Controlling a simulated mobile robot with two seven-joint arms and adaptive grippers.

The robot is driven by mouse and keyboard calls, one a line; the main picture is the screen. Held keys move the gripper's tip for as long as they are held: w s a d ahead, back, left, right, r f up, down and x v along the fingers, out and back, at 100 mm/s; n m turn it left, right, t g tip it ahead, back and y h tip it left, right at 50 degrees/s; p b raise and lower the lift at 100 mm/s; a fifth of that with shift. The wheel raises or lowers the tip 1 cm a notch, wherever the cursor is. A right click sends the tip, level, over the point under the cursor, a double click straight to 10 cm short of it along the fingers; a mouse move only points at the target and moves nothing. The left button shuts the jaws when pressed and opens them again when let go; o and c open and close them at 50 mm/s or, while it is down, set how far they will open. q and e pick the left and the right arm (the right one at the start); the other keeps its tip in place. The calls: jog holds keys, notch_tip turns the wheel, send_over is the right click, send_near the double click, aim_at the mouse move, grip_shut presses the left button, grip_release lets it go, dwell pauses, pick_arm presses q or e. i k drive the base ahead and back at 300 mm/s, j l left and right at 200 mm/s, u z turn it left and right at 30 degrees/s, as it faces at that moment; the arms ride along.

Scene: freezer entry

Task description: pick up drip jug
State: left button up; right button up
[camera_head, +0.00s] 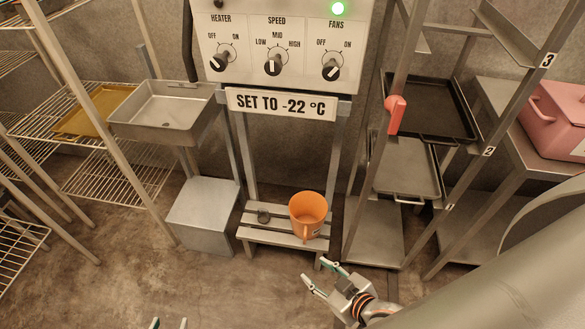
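The drip jug (309,211) is an orange open-topped vessel with its handle towards me. It stands upright on a low slatted metal shelf (262,236) under the control panel. My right gripper (314,270) is open and empty, below and slightly right of the jug in the picture, apart from it. Its fingers point up and left. My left gripper (169,322) shows only its two fingertips at the bottom edge. They are spread apart with nothing seen between them; the rest is out of view.
A grey metal box (203,215) stands left of the shelf. A rack with trays (407,170) stands to the right, with a red handle (395,115) on its post. The floor in front is clear.

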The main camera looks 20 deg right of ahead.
aim_at(308, 210)
jog(key=z, duration=0.85)
jog(key=l+u, duration=0.15)
jog(key=l, duration=0.65)
jog(key=l+u, duration=0.15)
jog(key=l, duration=0.65)
jog(key=l+u, duration=0.1)
jog(key=l, duration=0.7)
jog(key=k+l+u, duration=0.15)
jog(key=l, duration=0.6)
jog(key=i, duration=0.05)
